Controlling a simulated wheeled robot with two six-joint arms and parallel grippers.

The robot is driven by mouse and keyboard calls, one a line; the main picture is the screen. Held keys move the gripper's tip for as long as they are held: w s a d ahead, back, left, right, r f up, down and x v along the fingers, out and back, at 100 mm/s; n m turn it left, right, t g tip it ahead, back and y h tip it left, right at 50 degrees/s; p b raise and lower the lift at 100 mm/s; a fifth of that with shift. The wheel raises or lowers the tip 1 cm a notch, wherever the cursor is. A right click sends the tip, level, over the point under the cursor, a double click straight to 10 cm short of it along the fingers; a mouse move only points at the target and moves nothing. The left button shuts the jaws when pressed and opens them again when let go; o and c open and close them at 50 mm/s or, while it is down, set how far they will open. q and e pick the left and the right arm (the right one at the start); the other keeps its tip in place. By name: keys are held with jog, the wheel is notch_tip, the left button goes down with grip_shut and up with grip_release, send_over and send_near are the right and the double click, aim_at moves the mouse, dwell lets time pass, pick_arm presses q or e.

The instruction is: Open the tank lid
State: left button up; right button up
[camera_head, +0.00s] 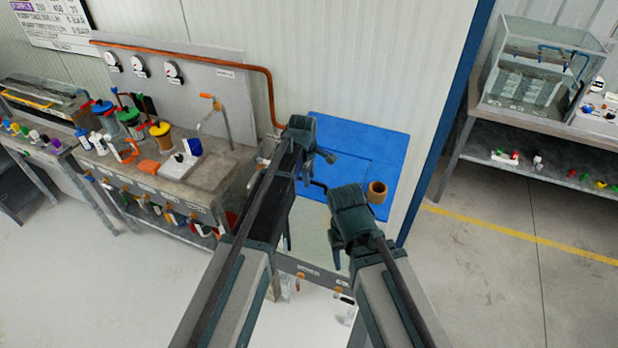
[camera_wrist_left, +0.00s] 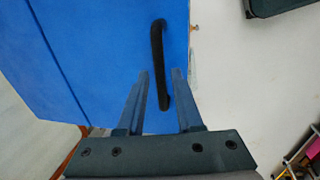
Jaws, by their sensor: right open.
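The tank lid (camera_head: 355,135) is a flat blue panel against the pale wall, partly hidden behind my arms. It fills the left of the left wrist view (camera_wrist_left: 90,50). A black bar handle (camera_wrist_left: 157,50) runs along the lid near its edge. My left gripper (camera_wrist_left: 161,75) has its two fingers apart. The near end of the handle shows between the fingertips; whether they touch it I cannot tell. In the head view my left gripper (camera_head: 307,177) is over the lid's front part. My right gripper (camera_head: 340,255) hangs in front of the tank, open, away from the handle.
A brown ring-shaped fitting (camera_head: 377,191) is at the lid's right side. A workbench (camera_head: 200,175) with several coloured bottles and a tap stands to the left. A copper pipe (camera_head: 200,50) runs along the panel. A bench with a glass tank (camera_head: 520,90) stands right; floor between is clear.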

pick_arm(q)
grip_shut()
dwell(1.2)
